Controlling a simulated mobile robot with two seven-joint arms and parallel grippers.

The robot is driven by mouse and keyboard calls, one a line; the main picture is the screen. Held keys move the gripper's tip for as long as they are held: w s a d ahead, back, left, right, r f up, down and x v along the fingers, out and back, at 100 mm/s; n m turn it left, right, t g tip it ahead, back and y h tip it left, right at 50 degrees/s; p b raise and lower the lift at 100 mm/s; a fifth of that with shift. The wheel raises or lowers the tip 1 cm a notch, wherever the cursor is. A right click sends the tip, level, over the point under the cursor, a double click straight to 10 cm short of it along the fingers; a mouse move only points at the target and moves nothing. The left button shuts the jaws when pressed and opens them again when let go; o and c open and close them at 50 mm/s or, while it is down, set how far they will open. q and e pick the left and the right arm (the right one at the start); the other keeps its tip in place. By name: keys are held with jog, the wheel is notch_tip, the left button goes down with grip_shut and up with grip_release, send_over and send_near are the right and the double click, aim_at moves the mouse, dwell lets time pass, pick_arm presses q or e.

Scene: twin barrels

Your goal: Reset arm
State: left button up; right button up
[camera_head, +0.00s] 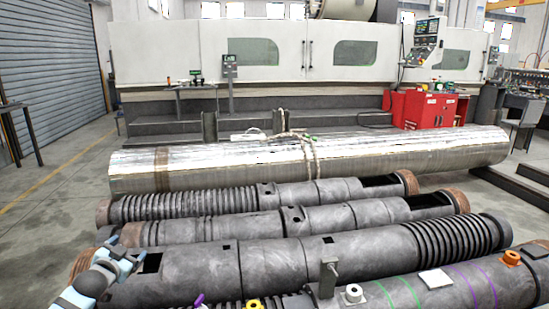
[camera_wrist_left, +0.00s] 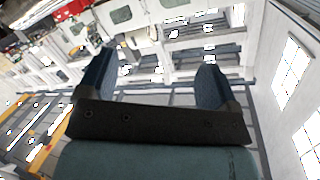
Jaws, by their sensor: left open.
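My right arm and gripper do not show in either view.
Several dark ribbed barrels (camera_head: 290,262) lie side by side in front. A long silvery cylinder (camera_head: 400,155) lies behind them. The near barrel carries a white ring (camera_head: 353,294), an orange part (camera_head: 512,257) and a grey upright part (camera_head: 328,277). A red cabinet (camera_head: 425,110) stands farther back.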

pick_arm(q)
jog(key=s+d+f+g+h, duration=0.15)
jog(key=s+d+f, duration=0.35)
jog(key=s+d, duration=0.55)
jog(key=s+d+f+g+h, duration=0.1)
jog(key=s+d+f+h, duration=0.3)
jog(key=s+d, duration=0.7)
jog(key=s+d+r+n, duration=0.2)
jog(key=s+d+r, duration=0.1)
jog(key=s+d, duration=0.9)
jog(key=s+a+r+g+p, duration=0.1)
jog(key=r+p, duration=0.6)
jog(key=p, duration=0.9)
jog(key=s+a+r+g+y+p, duration=0.1)
jog(key=s+a+r+p, duration=0.3)
jog(key=p, duration=1.2)
notch_tip(320, 180, up, 3)
jog(key=shift+a+r+g, duration=0.1)
jog(key=shift+a+g, duration=0.25)
jog(key=shift+a, duration=0.55)
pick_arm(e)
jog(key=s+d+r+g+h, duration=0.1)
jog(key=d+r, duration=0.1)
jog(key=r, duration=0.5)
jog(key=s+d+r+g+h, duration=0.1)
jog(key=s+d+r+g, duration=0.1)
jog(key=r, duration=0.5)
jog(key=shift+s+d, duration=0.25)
